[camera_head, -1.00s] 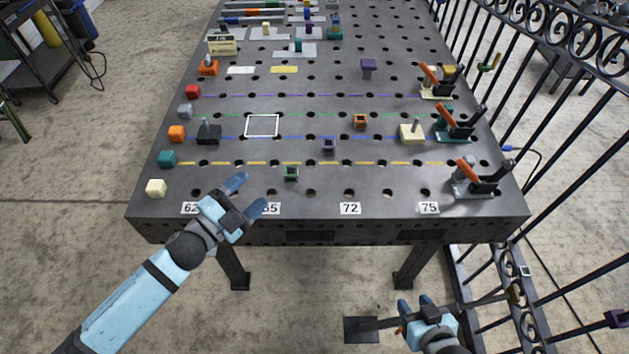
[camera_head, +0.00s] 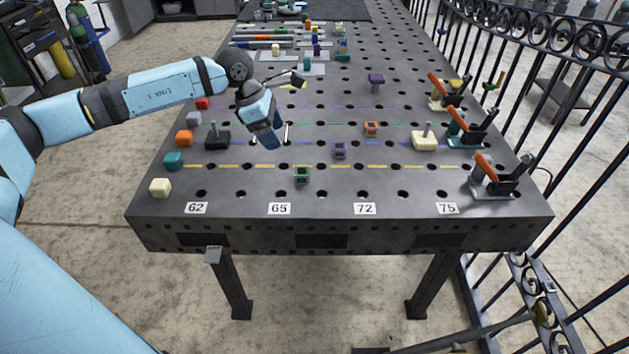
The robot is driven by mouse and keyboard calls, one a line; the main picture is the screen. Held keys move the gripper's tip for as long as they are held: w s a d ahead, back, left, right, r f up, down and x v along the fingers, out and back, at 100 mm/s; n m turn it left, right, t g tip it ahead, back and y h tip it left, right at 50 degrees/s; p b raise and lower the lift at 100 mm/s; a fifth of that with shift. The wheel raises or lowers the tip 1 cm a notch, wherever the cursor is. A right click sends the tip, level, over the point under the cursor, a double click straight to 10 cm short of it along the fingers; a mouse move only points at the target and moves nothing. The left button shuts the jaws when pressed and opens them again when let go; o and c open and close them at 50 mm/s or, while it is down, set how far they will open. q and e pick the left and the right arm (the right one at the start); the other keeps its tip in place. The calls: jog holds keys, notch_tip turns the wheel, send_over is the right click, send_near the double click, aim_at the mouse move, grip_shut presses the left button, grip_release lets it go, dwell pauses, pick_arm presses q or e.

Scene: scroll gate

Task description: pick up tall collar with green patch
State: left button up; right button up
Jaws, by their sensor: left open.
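A small dark collar with a green face (camera_head: 302,174) stands on the table near its front edge. It best matches the tall collar with the green patch, but its height is hard to judge. A purple collar (camera_head: 340,149) and an orange collar (camera_head: 371,128) stand behind it to the right. My right gripper is out of view.
Colored cubes, including a teal one (camera_head: 174,160), line the table's left edge. A black block with a post (camera_head: 217,139) stands left of my gripper. A cream block with a post (camera_head: 425,141) and orange-handled clamps (camera_head: 493,178) stand right. An iron gate (camera_head: 583,160) runs beside the table.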

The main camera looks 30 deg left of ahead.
pick_arm(q)
send_over(300, 169)
jog(key=s+a, duration=0.2)
notch_tip(300, 169, down, 7)
jog(key=shift+w, duration=0.1)
jog(key=shift+w+d+f, duration=0.1)
jog(key=shift+d+f, duration=0.3)
jog(key=x, duration=0.4)
jog(key=shift+d, duration=0.35)
jog(key=c, duration=1)
jog(key=shift+c, duration=0.6)
jog(key=shift+r, duration=0.15)
